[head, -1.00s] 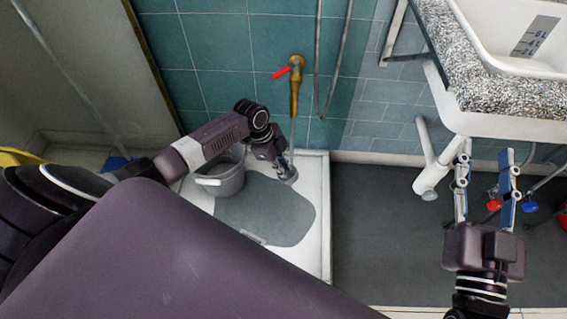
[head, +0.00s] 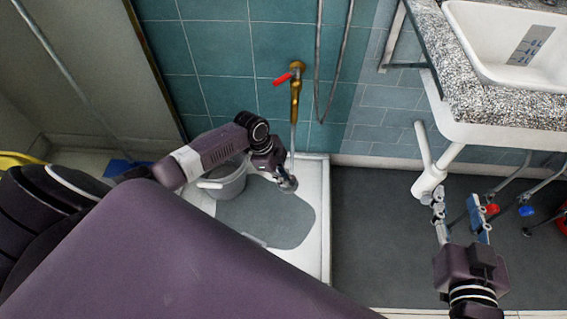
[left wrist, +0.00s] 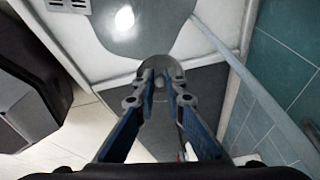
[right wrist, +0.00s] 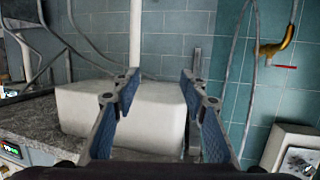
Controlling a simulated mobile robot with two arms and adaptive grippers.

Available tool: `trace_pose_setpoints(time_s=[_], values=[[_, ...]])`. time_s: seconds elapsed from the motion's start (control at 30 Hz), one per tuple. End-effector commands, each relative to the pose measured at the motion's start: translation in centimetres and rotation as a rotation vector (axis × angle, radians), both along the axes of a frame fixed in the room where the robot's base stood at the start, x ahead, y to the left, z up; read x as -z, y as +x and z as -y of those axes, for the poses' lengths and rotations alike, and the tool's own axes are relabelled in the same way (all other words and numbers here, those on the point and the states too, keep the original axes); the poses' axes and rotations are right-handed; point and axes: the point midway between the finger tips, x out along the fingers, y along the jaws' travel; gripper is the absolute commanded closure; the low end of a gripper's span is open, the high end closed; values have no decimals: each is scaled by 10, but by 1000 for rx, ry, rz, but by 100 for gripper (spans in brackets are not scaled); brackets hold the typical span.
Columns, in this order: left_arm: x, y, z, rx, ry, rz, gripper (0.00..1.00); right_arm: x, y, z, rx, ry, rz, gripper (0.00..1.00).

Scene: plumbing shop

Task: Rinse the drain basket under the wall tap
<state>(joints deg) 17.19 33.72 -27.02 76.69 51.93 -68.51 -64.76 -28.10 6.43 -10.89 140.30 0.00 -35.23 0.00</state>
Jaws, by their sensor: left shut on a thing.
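The wall tap (head: 296,90) is brass with a red lever (head: 282,79) and sits on the teal tiles. A thin, pale stream (head: 292,142) hangs from its outlet towards my left gripper. My left gripper (head: 284,180) is low over the shower tray, below the tap, shut on the grey, round drain basket (head: 289,186). The basket (left wrist: 162,70) shows between the fingertips in the left wrist view. Whether the stream strikes the basket is too small to tell. My right gripper (head: 457,208) is open and empty near the white drain pipe under the sink.
A white shower tray (head: 323,215) with a grey mat (head: 262,225) lies below the tap. A grey bucket (head: 222,184) stands beside my left arm. A speckled counter with a white sink (head: 478,55) is at right. Dark floor (head: 375,245) is open between.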

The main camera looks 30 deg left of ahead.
Motion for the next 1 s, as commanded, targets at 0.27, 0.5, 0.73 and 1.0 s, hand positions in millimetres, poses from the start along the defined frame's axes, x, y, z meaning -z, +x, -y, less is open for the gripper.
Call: trace_pose_setpoints(time_s=[0.27, 0.5, 0.73, 1.0], values=[[-1, -5, 3, 0, -1, 1, 100, 23, -10, 6, 8, -28, -115, 60], [-1, -9, 5, 0, 0, 0, 100, 44, -22, 12, 14, -51, -214, 60], [-1, -13, 7, 1, 1, 0, 100, 62, -35, 18, 21, -74, -309, 60], [-1, -18, 9, 1, 0, 0, 100, 81, -54, 25, 29, -99, -420, 60]])
